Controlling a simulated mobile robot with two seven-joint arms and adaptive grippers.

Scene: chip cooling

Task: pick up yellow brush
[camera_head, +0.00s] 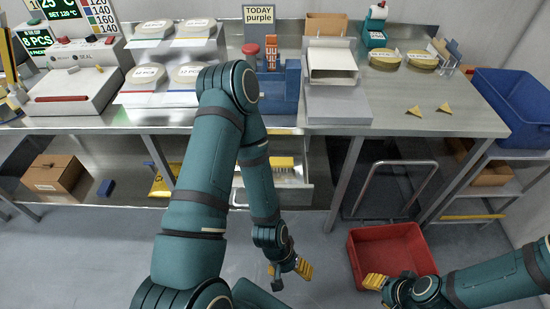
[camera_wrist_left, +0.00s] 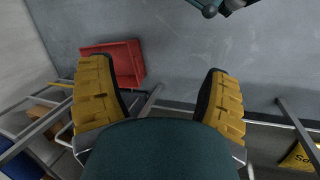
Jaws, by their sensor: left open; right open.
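No clear brush shape shows elsewhere. My left gripper (camera_head: 297,267) hangs low in front of the bench, below and in front of the drawer. In the left wrist view its two yellow fingers (camera_wrist_left: 158,70) are wide apart with nothing between them. My right gripper (camera_head: 376,282) is open at the lower right, near the red bin, with no held thing visible.
A red bin (camera_head: 355,256) stands on the floor at right and also shows in the left wrist view (camera_wrist_left: 128,58). A blue bin (camera_head: 515,105) is at right.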

